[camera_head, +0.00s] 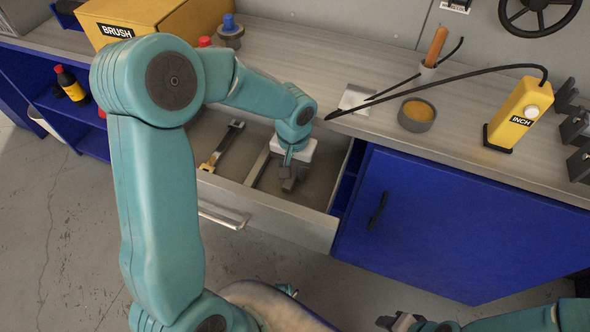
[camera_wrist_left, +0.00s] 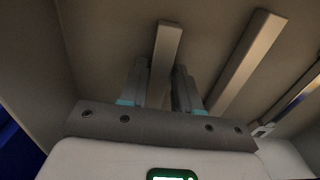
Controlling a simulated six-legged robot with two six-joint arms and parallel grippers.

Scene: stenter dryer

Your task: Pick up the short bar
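The short bar (camera_wrist_left: 168,45) is a plain pale bar on the drawer floor in the left wrist view. My left gripper (camera_wrist_left: 160,85) is open, with one finger on each side of this bar's near part. A gap shows between the bar and the right finger; how deep the fingers reach is unclear. In the head view my left gripper (camera_head: 289,180) points down into the open drawer and hides the short bar. A longer bar (camera_wrist_left: 243,62) lies to its right in the wrist view. My right gripper (camera_head: 398,322) is at the bottom edge of the head view, away from the drawer.
The open drawer (camera_head: 275,222) has a front wall with a handle. A tool with a wrench-like end (camera_head: 222,145) lies at its left. A blue cabinet door (camera_head: 450,230) is to the right. The counter above holds a yellow box (camera_head: 150,20) and a grey cup (camera_head: 416,115).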

